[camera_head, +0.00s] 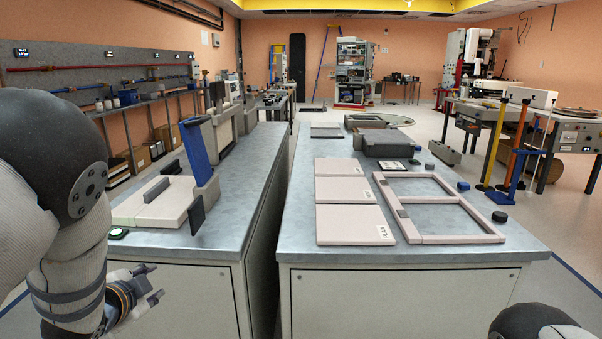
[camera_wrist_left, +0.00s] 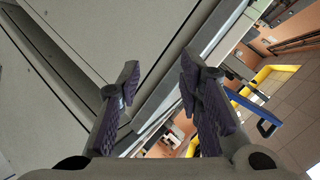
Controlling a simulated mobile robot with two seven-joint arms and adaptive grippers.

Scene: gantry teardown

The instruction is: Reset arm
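My left gripper (camera_head: 146,286) hangs low in front of the left bench's cabinet, below the bench top, in the head view. In the left wrist view its two padded fingers (camera_wrist_left: 155,92) stand apart with nothing between them. It is open and empty. Behind the fingers are a pale panel and edge, with the room tilted at the right. My left arm comes in from the left edge of the head view. Only a dark rounded piece of my right arm shows at the bottom right of the head view. My right gripper is out of view.
The left bench (camera_head: 236,160) carries a pale gantry-like device (camera_head: 155,200) with a blue upright (camera_head: 196,150). The right bench (camera_head: 420,255) holds pale flat panels (camera_head: 353,225), a rectangular frame (camera_head: 455,239) and a grey box (camera_head: 383,143). A narrow gap separates the benches.

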